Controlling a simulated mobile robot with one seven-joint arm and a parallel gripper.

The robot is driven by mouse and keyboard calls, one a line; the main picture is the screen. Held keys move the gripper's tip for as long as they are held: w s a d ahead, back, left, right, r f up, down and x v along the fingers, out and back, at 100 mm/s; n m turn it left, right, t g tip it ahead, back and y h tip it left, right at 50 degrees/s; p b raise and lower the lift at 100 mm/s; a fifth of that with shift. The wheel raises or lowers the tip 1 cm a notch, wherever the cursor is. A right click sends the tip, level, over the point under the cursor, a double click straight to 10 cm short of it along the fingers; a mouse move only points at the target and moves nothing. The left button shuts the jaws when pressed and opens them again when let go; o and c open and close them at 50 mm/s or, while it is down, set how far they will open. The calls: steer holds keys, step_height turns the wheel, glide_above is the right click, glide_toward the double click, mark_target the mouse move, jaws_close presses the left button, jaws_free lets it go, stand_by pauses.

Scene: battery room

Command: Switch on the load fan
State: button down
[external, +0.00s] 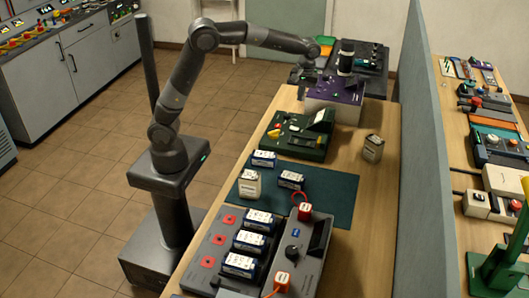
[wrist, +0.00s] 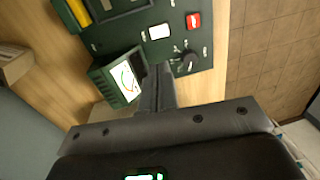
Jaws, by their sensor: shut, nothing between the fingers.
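My gripper (external: 303,82) is at the end of the outstretched arm, above the far end of the workbench, beside the purple-topped unit. In the wrist view my gripper (wrist: 158,90) is shut and empty, its fingers pointing at a dark green panel (wrist: 110,40). This panel carries a red switch (wrist: 193,20), a white plate (wrist: 159,31), a black knob (wrist: 187,60) and a raised meter (wrist: 125,82). In the external view the green panel (external: 290,148) lies on the bench. I cannot tell which control belongs to the load fan; labels are too small to read.
The purple-topped unit (external: 345,90) and a black panel (external: 372,60) stand at the bench's far end. A dark green mat (external: 335,190) holds battery blocks nearer. A small box (external: 373,148) stands right of the green panel. A grey partition (external: 425,150) borders the bench.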

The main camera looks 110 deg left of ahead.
mark_target(291, 127)
stand_by(0.3)
steer(key=shift+s+r, duration=0.1)
steer(key=shift+s, duration=0.6)
steer(key=f, duration=0.4)
steer(key=s+f, duration=0.1)
steer(key=f, duration=0.9)
steer(key=shift+s, duration=0.35)
steer(key=shift+s+f, duration=0.1)
steer(key=shift+f, duration=0.15)
